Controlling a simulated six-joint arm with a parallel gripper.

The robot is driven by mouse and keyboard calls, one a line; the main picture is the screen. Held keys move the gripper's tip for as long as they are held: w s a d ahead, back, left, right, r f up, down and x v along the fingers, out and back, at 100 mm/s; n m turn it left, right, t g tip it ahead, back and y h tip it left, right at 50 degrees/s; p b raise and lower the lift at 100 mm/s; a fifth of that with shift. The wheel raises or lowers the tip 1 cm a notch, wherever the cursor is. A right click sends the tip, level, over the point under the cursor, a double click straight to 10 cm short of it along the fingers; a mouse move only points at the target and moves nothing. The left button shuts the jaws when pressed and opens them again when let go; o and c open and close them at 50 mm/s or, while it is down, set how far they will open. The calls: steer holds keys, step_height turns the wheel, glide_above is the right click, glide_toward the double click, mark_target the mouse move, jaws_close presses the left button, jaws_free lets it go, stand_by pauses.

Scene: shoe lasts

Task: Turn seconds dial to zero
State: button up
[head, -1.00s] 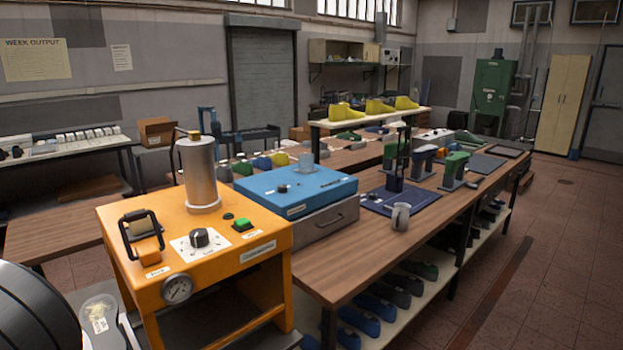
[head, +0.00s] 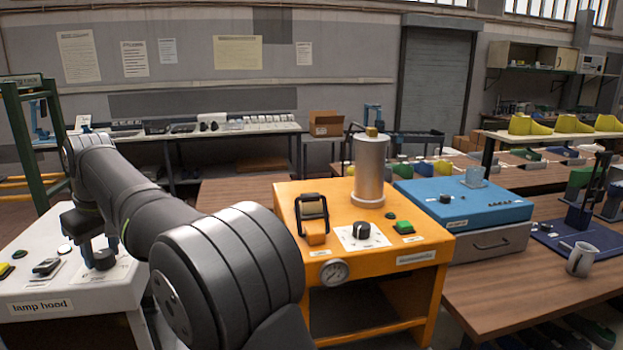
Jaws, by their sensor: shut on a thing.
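My gripper (head: 95,248) points down over the white lamp hood machine (head: 50,308) at the left. It is shut on a dark round dial (head: 104,260) on a white scale plate, and partly hides it. The marks and the dial's reading are too small to tell. Another dark dial (head: 362,230) sits on a white scale plate on the orange machine (head: 385,255), apart from my gripper.
My arm crosses the left foreground. The lamp hood machine also bears a dark switch (head: 47,266) and buttons. The orange machine carries a metal cylinder (head: 370,172), a black-handled lever (head: 313,215) and a gauge (head: 334,272). A blue-topped unit (head: 465,205) stands to its right.

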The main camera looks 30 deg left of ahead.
mark_target(102, 254)
steer(key=n+g, duration=0.1)
steer(key=n, duration=0.4)
steer(key=o, duration=0.7)
steer(key=shift+r, duration=2.5)
